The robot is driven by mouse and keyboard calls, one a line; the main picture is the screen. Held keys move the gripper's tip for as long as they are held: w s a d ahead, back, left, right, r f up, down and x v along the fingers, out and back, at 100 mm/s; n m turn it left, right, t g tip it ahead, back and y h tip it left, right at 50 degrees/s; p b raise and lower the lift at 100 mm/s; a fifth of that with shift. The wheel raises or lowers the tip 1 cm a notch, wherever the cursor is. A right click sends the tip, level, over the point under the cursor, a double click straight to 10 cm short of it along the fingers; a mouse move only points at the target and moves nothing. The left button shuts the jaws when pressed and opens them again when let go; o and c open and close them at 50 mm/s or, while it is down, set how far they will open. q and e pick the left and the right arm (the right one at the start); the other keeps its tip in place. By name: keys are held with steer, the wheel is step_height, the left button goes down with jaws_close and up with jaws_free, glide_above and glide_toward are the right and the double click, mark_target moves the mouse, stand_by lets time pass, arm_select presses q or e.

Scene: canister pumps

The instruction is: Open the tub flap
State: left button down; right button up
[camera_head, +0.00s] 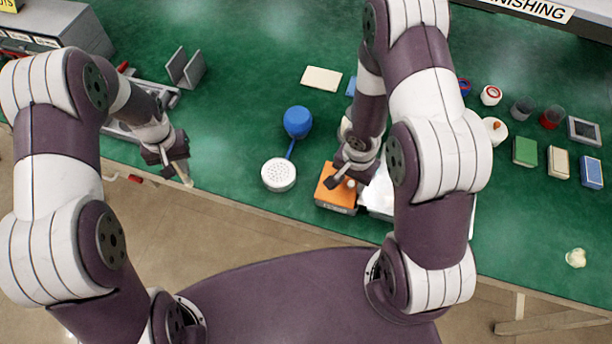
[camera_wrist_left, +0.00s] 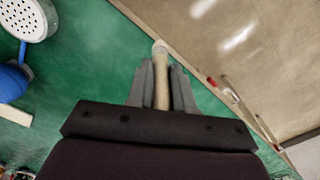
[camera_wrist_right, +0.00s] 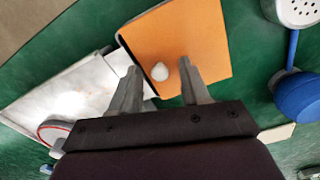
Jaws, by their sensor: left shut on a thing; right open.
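An orange flat-topped box or flap (camera_head: 335,198) lies near the table's front edge, left of a white tub-like thing (camera_head: 380,196). In the right wrist view the orange panel (camera_wrist_right: 200,40) carries a small white knob (camera_wrist_right: 160,71). My right gripper (camera_head: 344,183) is open over the orange panel; its fingers (camera_wrist_right: 158,88) show on either side of the knob, and I cannot tell whether they touch it. My left gripper (camera_head: 180,168) is shut on a beige rod with a pale tip (camera_wrist_left: 161,75), held at the table's front edge, away from the orange panel.
A white perforated disc (camera_head: 279,175) joined to a blue ball (camera_head: 298,122) lies left of the orange panel. Jars, cups and coloured boxes (camera_head: 525,151) stand at the right. A grey rack (camera_head: 185,68) stands at the left. Green table between is mostly clear.

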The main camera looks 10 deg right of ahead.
jaws_close()
